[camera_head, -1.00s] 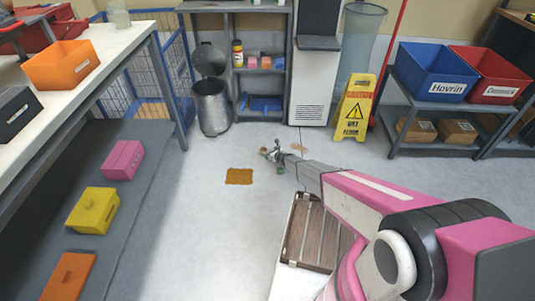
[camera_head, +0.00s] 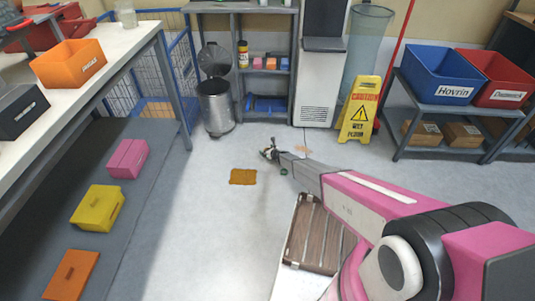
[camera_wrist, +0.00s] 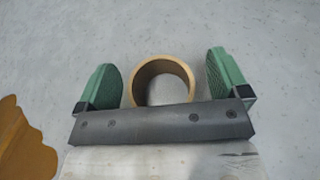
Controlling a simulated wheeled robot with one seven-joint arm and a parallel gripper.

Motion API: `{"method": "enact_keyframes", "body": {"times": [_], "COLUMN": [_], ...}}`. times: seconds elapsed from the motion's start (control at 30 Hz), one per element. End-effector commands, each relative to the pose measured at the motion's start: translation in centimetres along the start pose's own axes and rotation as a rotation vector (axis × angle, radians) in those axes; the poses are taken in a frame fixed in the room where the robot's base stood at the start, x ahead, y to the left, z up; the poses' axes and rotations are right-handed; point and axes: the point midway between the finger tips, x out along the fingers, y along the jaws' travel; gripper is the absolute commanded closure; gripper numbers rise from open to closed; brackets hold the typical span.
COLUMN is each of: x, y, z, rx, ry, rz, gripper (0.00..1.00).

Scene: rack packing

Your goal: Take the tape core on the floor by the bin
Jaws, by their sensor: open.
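The tape core (camera_wrist: 163,64), a tan cardboard ring, shows in the wrist view between the two green fingers of my gripper (camera_wrist: 166,80). The fingers are apart, with a gap on each side of the ring. The near part of the ring is hidden behind the dark gripper bar. In the head view my gripper (camera_head: 272,156) is low over the floor, and I cannot make out the ring there. The bin (camera_head: 216,104) is a metal pedal bin with its lid raised, behind and left of my gripper.
A brown spill (camera_head: 243,177) lies on the floor left of my gripper; its edge also shows in the wrist view (camera_wrist: 22,145). A yellow wet-floor sign (camera_head: 357,118) stands at the back right. A grey shelf (camera_head: 267,78) stands behind.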

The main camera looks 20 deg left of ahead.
Motion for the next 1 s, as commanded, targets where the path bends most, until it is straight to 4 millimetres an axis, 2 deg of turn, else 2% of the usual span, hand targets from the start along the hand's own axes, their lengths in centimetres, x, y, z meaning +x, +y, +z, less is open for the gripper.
{"method": "enact_keyframes", "body": {"times": [0.07,0.2,0.23,0.67,0.83,0.97,1.0], "x": [0.0,-0.1,-0.1,-0.3,-1.1,-2.0,-2.0], "y": [0.0,0.0,0.0,0.0,0.1,0.1,1.3], "z": [0.0,0.0,0.0,0.6,2.2,4.2,4.5], "rx": [0.0,0.0,0.0,0.0,-0.001,-0.001,-0.002], "ry": [0.0,0.0,0.0,-0.001,-0.002,-0.001,-0.001], "rz": [0.0,0.0,0.0,0.0,0.0,0.0,0.003], "gripper": [0.1,0.55,0.59,0.59,0.59,0.59,0.59]}}
